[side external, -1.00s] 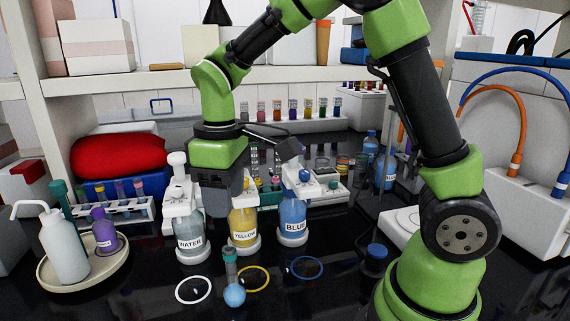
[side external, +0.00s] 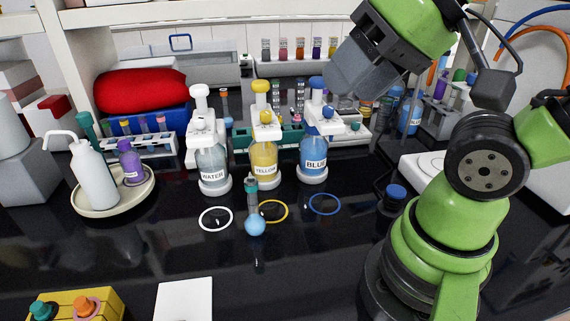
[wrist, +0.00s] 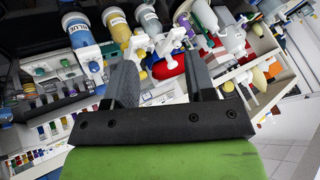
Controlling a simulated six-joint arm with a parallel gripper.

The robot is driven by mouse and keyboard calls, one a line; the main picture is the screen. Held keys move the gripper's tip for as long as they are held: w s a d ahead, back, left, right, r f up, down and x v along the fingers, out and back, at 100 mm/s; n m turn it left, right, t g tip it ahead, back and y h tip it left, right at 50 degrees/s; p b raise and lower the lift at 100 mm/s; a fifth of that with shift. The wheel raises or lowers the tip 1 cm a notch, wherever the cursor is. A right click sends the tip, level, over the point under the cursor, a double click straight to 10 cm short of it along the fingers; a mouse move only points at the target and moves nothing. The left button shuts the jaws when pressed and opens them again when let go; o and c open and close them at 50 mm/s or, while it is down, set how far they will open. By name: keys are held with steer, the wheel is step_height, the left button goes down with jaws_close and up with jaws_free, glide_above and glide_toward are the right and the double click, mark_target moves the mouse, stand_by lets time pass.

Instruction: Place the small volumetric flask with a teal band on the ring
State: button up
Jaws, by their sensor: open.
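The small volumetric flask (side external: 255,225) stands upright on the black bench in the side view, with a round bulb of blue liquid and a teal band and stopper at its neck. Three flat rings lie near it: a white ring (side external: 203,224) to its left, a yellow ring (side external: 286,213) just right of and behind it, and a blue ring (side external: 324,214) farther right. The flask overlaps the yellow ring's left edge in the picture. My gripper (side external: 343,82) is raised at upper right, away from the flask. In the wrist view my gripper (wrist: 162,78) is open and empty.
Water (side external: 213,168), yellow (side external: 263,160) and blue (side external: 314,153) dispenser bottles stand behind the rings. A tray (side external: 140,197) with a white wash bottle is at left. A blue-capped bottle (side external: 396,192) is at right. The front bench is mostly clear around a white plate (side external: 184,299).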

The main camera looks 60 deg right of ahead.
mark_target(251, 184)
steer(key=shift+w+a, duration=0.1)
steer(key=w+a+f+m+t+y, duration=0.1)
steer(key=w+a+f+m, duration=0.3)
steer(key=w+a, duration=0.7)
steer(key=s+d+f+t+h, duration=0.1)
steer(key=d+f+h, duration=0.1)
steer(key=f+h, duration=0.45)
steer(key=s+d+f+t+h, duration=0.1)
steer(key=d+f+h, duration=0.2)
steer(key=f+h, duration=0.3)
steer(key=shift+y, duration=0.35)
steer(key=shift+a+f+x, duration=0.1)
steer(key=shift+x, duration=1.45)
steer(key=shift+a+f+x, duration=0.15)
steer(key=shift+x, duration=1.4)
steer(key=shift+a+f+x, duration=0.1)
steer(key=shift+x, duration=1.45)
steer(key=shift+w, duration=0.1)
steer(key=shift+c, duration=0.5)
